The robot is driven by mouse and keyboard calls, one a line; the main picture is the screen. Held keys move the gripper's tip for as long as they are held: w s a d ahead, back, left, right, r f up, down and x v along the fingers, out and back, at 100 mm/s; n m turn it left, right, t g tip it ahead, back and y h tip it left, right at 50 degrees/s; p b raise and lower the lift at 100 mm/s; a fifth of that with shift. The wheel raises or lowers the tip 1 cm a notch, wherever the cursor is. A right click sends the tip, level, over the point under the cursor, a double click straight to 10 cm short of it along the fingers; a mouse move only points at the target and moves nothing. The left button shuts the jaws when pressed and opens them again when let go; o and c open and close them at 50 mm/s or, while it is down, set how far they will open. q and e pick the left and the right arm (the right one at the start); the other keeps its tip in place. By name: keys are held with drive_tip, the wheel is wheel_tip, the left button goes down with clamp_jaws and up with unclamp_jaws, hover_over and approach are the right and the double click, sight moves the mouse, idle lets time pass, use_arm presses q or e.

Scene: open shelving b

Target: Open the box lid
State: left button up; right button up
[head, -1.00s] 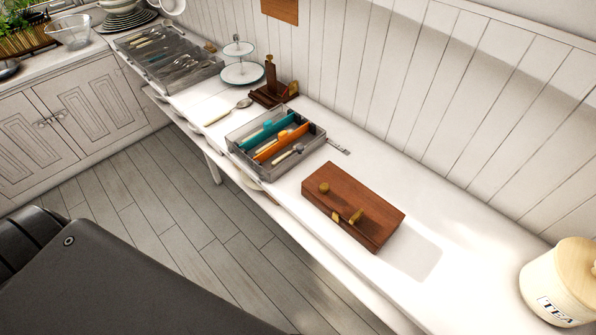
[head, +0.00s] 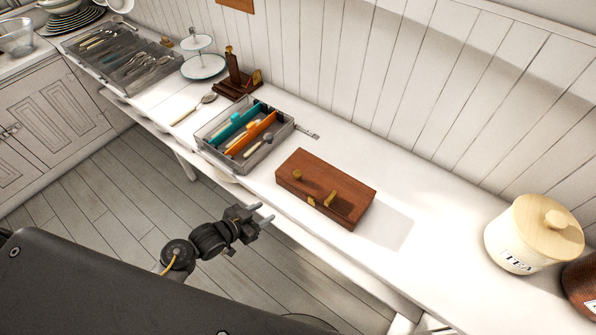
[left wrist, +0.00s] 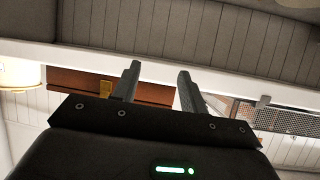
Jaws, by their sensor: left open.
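The brown wooden box (head: 340,187) lies on the white counter with its lid shut. My left gripper (head: 267,214) is open and empty, in front of the counter edge, to the left of and apart from the box. In the left wrist view, the open fingers (left wrist: 158,85) point toward the box (left wrist: 80,82), whose front shows partly behind them. My right gripper is not in view.
A grey cutlery tray (head: 205,133) with teal and orange dividers stands left of the box. A cream tea canister (head: 520,254) stands at the right. A spoon (head: 190,110) and wooden stand (head: 238,84) lie farther left. The counter right of the box is clear.

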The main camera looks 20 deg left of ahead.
sight(294, 175)
use_arm(q)
wheel_tip(294, 175, up, 10)
drive_tip(key=w+d+m+t+h, duration=0.1)
drive_tip(key=w+m+t+h, duration=0.15)
drive_tip(key=h, duration=0.35)
drive_tip(key=shift+g, duration=0.35)
drive_tip(key=p+x, duration=0.2)
drive_tip(key=x, duration=0.7)
drive_tip(key=shift+w+d+p, duration=0.25)
drive_tip(key=shift+w+p, duration=0.05)
drive_tip(key=shift+p, duration=0.05)
drive_tip(key=shift+w+d, duration=0.4)
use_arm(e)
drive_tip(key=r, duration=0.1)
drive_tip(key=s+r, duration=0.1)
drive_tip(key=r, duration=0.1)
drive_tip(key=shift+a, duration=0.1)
use_arm(q)
drive_tip(key=shift+c, duration=0.5)
clamp_jaws()
drive_tip(key=shift+d, duration=0.1)
